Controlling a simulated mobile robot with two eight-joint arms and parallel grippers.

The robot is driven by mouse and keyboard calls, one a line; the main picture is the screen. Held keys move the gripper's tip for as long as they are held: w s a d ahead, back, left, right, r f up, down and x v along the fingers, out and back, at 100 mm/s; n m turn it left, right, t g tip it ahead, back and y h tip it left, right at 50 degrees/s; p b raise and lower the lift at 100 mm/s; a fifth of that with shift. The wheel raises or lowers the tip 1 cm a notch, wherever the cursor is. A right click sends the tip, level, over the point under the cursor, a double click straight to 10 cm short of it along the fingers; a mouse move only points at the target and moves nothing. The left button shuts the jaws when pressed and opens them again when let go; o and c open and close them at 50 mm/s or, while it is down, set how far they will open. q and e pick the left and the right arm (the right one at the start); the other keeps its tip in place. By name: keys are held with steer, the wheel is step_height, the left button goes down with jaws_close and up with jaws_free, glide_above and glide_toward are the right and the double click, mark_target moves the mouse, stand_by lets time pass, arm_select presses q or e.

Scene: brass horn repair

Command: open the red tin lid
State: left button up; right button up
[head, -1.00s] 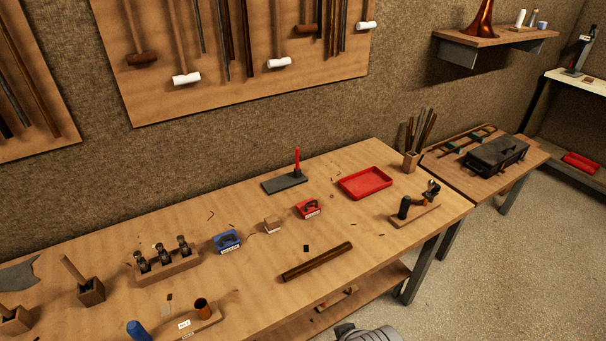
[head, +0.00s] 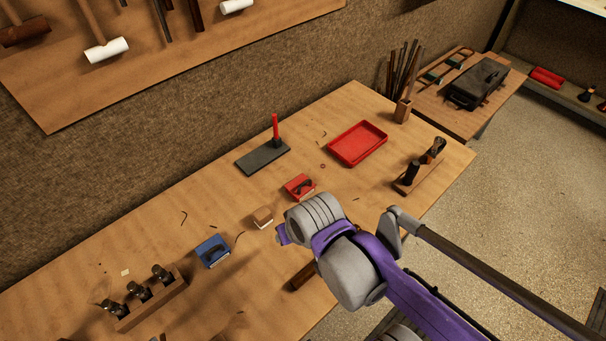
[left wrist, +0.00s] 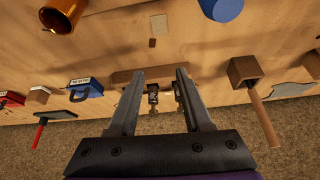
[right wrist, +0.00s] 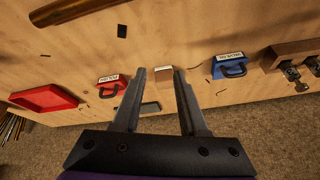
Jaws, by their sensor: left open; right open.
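The red tin (head: 299,187) is a small red box with a dark handle on top and a pale label on its front. It sits on the workbench, and its lid looks shut. It also shows in the right wrist view (right wrist: 111,86), left of my right gripper (right wrist: 160,72). That gripper is open and empty above the bench, pointing toward a small wooden block (right wrist: 163,76). In the head view my right arm comes in from the lower right, its fingers mostly hidden. My left gripper (left wrist: 155,72) is open and empty above the wooden rack; the head view does not show it.
A blue tin (head: 213,251) and the small block (head: 263,216) stand left of the red tin. Behind are a dark slab with a red stick (head: 264,158) and a red tray (head: 358,143). A rack with several fittings (head: 152,300) stands at lower left.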

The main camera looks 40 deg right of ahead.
steer(key=w+d+r+m+g, duration=0.2)
steer(key=w+d+r+m, duration=0.2)
steer(key=w+d+m, duration=0.45)
steer(key=m, duration=0.6)
glide_toward(309, 179)
steer(key=shift+g, duration=0.3)
steer(key=f, duration=0.2)
steer(key=w+f, duration=0.1)
steer(key=f, duration=0.2)
steer(key=w+f+b, duration=0.1)
steer(key=f, duration=0.1)
steer(key=shift+f, duration=0.2)
jaws_close()
